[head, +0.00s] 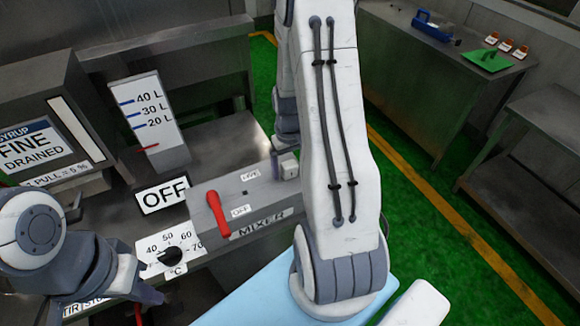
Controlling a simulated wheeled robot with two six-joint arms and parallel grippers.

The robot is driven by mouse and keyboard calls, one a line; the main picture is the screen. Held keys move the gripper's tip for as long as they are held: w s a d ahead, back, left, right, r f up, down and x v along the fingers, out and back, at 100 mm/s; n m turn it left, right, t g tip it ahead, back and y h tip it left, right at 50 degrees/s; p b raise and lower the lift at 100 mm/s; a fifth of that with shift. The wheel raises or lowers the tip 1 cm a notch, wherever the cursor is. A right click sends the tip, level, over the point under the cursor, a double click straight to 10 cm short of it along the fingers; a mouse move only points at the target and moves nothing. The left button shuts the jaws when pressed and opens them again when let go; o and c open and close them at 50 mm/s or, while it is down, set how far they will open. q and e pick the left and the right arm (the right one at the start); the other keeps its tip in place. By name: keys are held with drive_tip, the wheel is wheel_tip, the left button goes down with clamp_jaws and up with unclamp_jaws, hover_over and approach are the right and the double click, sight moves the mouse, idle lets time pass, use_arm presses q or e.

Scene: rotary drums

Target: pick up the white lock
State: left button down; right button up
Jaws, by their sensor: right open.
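A small white block (289,168), which looks like the white lock, is at the right end of the grey mixer box (225,187). It is small and partly covered, so I cannot tell its shape well. My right gripper (283,158) is open and points down right at this block. My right arm hides part of the area, and I cannot tell whether the fingers touch the block. My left gripper (143,298) is low at the left, beside the temperature dial, and its fingertips are not clear.
A temperature dial (170,255), an OFF sign (161,195) and a litre gauge (152,116) are on the left. A steel bench (425,65) holding a green board (487,60) stands back right. Green floor lies between.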

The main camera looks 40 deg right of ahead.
clamp_jaws()
drive_tip(key=shift+r, duration=0.1)
idle(0.3)
